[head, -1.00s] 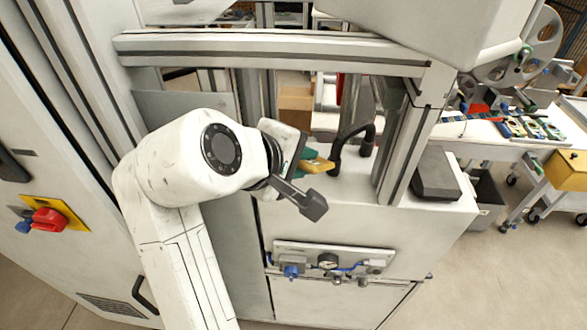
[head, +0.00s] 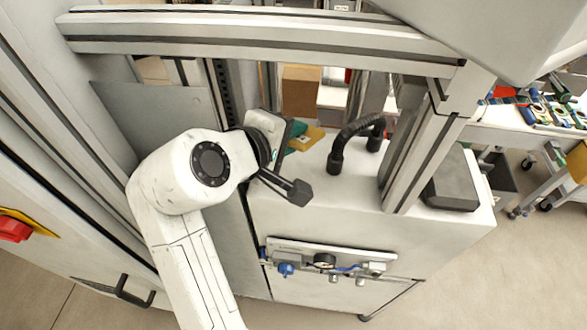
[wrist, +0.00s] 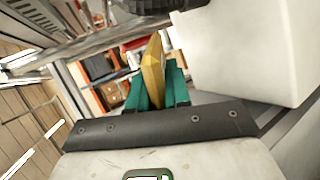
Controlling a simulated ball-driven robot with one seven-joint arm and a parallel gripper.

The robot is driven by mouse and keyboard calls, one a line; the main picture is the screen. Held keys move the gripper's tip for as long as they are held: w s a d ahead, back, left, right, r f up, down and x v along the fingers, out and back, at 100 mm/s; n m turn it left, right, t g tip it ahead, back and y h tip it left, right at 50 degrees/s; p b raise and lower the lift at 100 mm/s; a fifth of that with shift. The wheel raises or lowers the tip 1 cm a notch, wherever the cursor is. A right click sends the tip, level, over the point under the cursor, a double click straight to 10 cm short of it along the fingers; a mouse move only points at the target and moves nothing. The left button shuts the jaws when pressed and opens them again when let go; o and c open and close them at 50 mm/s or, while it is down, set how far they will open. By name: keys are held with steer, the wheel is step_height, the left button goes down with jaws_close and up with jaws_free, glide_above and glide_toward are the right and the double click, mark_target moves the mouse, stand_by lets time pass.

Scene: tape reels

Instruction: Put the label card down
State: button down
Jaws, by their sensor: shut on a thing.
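The label card (head: 306,138) is a flat yellow piece in my gripper (head: 296,140). In the wrist view, the card (wrist: 153,70) stands on edge between the two green fingers of my gripper (wrist: 157,88), which are shut on it. The card is held in the air beside the white machine cabinet's top, near its left end in the head view. My wrist hides part of the fingers and card in the head view. I cannot tell how far the card is above the top.
The white cabinet top (head: 350,192) carries a black curved handle (head: 352,140) and a dark grey block (head: 452,180). A metal frame post (head: 425,150) rises between them, and a beam (head: 260,38) crosses above. A bench with colourful items (head: 545,112) stands at right.

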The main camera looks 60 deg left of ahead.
steer(key=shift+f+b, duration=1.95)
steer(key=shift+f, duration=1.55)
steer(key=c, duration=1.2)
jaws_free()
steer(key=shift+r, duration=0.1)
steer(key=shift+s+d+r+p, duration=0.15)
steer(key=shift+s+r+p, duration=0.1)
steer(key=shift+p, duration=0.15)
steer(key=p+v, duration=0.3)
steer(key=v, duration=0.4)
steer(key=shift+s+f, duration=0.1)
steer(key=shift+s, duration=0.05)
